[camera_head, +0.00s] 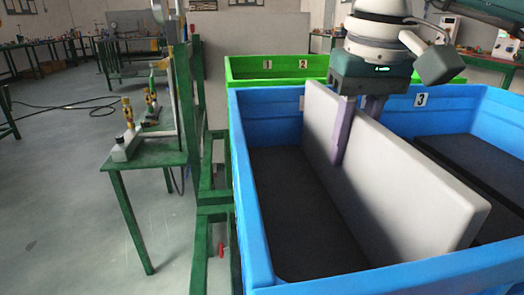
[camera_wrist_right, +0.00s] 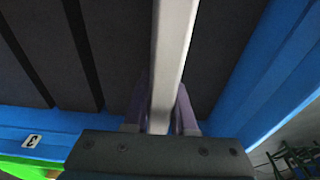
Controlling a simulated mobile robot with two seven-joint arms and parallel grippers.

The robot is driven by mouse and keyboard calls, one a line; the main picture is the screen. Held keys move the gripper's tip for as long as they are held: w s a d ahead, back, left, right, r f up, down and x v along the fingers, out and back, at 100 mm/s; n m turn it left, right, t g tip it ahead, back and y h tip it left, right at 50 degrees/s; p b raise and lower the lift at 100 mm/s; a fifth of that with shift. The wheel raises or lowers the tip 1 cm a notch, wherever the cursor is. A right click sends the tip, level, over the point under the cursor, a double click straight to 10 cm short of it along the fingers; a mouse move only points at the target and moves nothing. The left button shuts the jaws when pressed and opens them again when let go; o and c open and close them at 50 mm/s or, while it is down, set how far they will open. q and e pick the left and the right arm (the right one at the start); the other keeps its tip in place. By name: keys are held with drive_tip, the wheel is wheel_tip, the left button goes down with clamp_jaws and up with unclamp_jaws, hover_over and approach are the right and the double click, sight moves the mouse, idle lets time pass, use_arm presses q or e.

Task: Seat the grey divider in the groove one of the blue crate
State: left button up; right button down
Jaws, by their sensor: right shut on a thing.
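The grey divider (camera_head: 400,185) is a long flat pale panel, standing on edge inside the blue crate (camera_head: 252,220) and running from the far wall toward the near right. My right gripper (camera_head: 343,138) is shut on its top edge near the far end, one purple finger down each face. The right wrist view shows the divider (camera_wrist_right: 173,50) between both fingers (camera_wrist_right: 160,108). The divider's lower edge is partly hidden, and I cannot tell whether it sits in a groove. A label 3 (camera_head: 421,100) is on the crate's far wall, right of my gripper. My left gripper is not visible.
A green crate (camera_head: 240,68) with labels 1 and 2 stands behind the blue crate. Dark panels (camera_head: 485,165) lie right of the divider. The crate's dark floor (camera_head: 295,200) is bare on the left. A green stand (camera_head: 190,150) is just left of the crate.

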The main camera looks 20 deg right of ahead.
sight(346, 170)
wheel_tip(346, 170, down, 3)
drive_tip(key=shift+f, duration=0.2)
drive_tip(key=shift+f+b, duration=0.15)
drive_tip(key=shift+b, duration=0.15)
drive_tip(key=c, duration=0.7)
unclamp_jaws()
